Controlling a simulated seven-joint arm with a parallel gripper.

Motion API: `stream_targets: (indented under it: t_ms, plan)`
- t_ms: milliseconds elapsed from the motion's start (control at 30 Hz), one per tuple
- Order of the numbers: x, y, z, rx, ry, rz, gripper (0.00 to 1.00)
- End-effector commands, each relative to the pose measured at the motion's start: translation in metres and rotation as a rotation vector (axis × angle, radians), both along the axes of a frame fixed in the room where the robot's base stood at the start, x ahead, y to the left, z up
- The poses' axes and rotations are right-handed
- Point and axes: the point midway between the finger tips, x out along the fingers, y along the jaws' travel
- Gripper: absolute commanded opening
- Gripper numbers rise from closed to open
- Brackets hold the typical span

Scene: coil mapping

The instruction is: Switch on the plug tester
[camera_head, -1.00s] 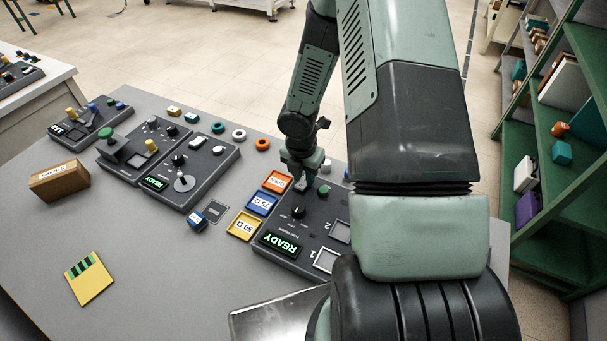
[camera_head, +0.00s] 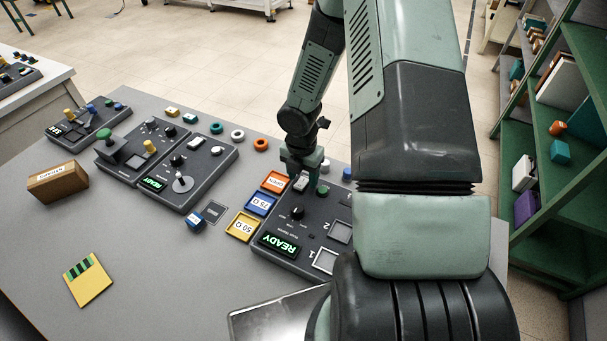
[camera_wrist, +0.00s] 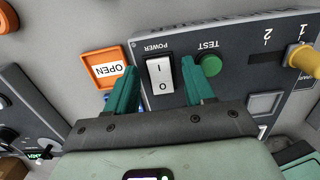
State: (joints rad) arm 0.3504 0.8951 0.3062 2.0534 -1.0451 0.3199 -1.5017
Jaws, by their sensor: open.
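The plug tester (camera_head: 318,222) is a dark grey panel at the middle right of the table, with a lit green READY display (camera_head: 279,244). Its white rocker switch (camera_wrist: 159,77), marked I and O under POWER, shows plainly in the wrist view. I cannot tell which end is pressed in. The green TEST button (camera_wrist: 208,65) is to its right. My gripper (camera_wrist: 161,70) is open and empty. In the wrist view its fingertips appear on either side of the switch. In the head view my gripper (camera_head: 301,168) is at the switch end of the panel, apparently just above it.
An orange OPEN tile (camera_wrist: 106,69) lies beside the tester, with blue (camera_head: 261,204) and yellow (camera_head: 242,226) tiles in the same row. A yellow knob (camera_wrist: 301,59) stands at the right in the wrist view. Other control panels (camera_head: 190,165) stand to the left. The front left table is mostly clear.

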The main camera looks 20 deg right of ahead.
Motion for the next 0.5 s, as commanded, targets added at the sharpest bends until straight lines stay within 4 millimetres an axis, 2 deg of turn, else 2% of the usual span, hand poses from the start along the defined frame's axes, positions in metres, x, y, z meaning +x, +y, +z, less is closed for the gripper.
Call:
stream_targets:
  t_ms: [167, 500]
  plan:
    - [0.000, 0.000, 0.019, 0.000, -0.004, -0.003, 0.53]
    - [-0.004, 0.003, 0.085, -0.001, -0.002, -0.003, 0.53]
